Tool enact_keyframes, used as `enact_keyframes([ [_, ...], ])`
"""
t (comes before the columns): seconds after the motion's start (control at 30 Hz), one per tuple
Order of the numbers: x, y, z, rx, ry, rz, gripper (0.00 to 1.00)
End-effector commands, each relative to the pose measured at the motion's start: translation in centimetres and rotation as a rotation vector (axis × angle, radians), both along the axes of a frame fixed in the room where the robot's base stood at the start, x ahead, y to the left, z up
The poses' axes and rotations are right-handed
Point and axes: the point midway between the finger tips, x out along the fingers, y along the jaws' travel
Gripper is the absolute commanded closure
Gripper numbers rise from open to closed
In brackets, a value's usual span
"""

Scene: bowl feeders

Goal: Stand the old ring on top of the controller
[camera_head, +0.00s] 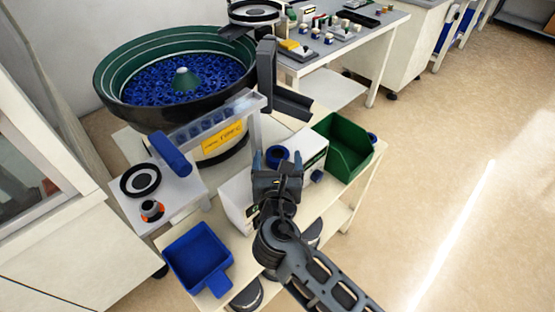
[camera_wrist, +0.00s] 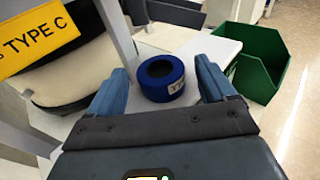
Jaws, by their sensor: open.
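A blue ring with a dark centre hole and a white label (camera_wrist: 160,92) lies flat on a white top in the wrist view. In the head view the blue ring (camera_head: 270,154) rests on the white controller box (camera_head: 312,143), partly hidden by my gripper. My gripper (camera_head: 277,161) is open, with one finger on each side of the ring. In the wrist view gaps show between the ring and both blue fingers (camera_wrist: 162,88). The controller's white top (camera_wrist: 205,47) extends behind the ring.
A green bin (camera_head: 342,146) stands right of the controller. A bowl feeder (camera_head: 110,88) full of blue rings is at back left. A small stand (camera_head: 186,190) holds a black ring (camera_head: 128,187) and an orange-and-black knob. A blue tray (camera_head: 190,255) sits front left. Open floor lies right.

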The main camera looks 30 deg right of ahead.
Motion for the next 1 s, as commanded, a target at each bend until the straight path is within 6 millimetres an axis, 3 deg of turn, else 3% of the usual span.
enact_keyframes([
  [0.27,0.0,0.0,0.4,0.0,-0.001,0.0,0.17],
  [0.37,-0.9,0.5,0.4,0.0,0.0,0.003,0.17],
  [0.8,-8.3,4.2,1.7,0.0,0.0,0.002,0.17],
  [1.0,-10.2,5.2,2.0,0.0,0.0,0.001,0.17],
])
